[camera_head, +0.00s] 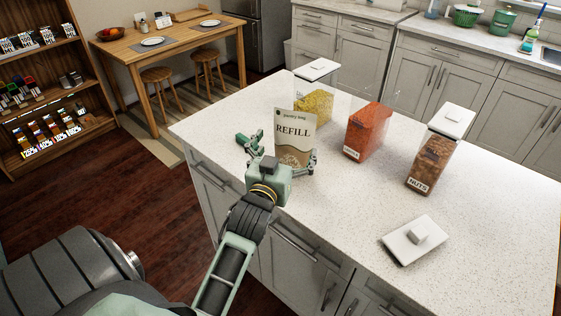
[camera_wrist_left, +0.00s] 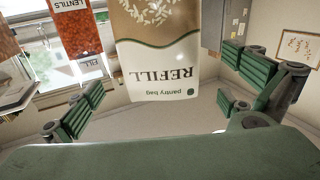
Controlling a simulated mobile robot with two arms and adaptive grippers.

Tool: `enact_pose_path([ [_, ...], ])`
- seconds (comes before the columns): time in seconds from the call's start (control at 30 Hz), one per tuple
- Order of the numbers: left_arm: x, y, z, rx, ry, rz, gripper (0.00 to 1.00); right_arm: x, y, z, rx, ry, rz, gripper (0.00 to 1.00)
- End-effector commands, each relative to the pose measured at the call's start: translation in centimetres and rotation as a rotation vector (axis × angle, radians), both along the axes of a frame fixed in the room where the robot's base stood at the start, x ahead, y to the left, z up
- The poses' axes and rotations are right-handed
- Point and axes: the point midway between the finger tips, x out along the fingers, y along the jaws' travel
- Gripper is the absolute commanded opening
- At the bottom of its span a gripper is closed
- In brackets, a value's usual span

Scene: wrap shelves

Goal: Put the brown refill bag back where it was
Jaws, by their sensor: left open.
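The brown refill bag (camera_head: 294,132), with a white panel reading REFILL, stands upright on the white island counter. My left gripper (camera_head: 281,153) is open at the bag's near side, one finger to its left and the other by its lower right. In the left wrist view, which is upside down, the bag (camera_wrist_left: 165,55) lies between the spread green fingers (camera_wrist_left: 170,103), with visible gaps on both sides. The bag's base is partly hidden by my gripper. My right gripper is not in view.
A yellow-filled container (camera_head: 314,106) stands just behind the bag. A red lentils container (camera_head: 366,133) and a lidded nuts container (camera_head: 432,163) stand to the right. A loose white lid (camera_head: 403,248) lies near the front edge. The counter's middle front is clear.

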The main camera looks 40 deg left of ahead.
Motion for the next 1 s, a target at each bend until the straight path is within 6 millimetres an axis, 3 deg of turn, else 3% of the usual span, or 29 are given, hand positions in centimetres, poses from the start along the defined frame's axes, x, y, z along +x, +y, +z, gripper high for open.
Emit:
enact_pose_path([
  [0.1, -2.5, -0.8, -0.3, -0.002, 0.002, 0.000, 1.00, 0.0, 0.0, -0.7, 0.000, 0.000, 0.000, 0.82],
  [0.33, -5.2, -1.7, -0.1, -0.001, 0.001, 0.000, 1.00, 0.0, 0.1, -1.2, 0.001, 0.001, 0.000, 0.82],
  [1.0, -5.6, -1.8, 0.1, 0.000, -0.001, 0.000, 1.00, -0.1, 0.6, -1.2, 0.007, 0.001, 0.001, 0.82],
])
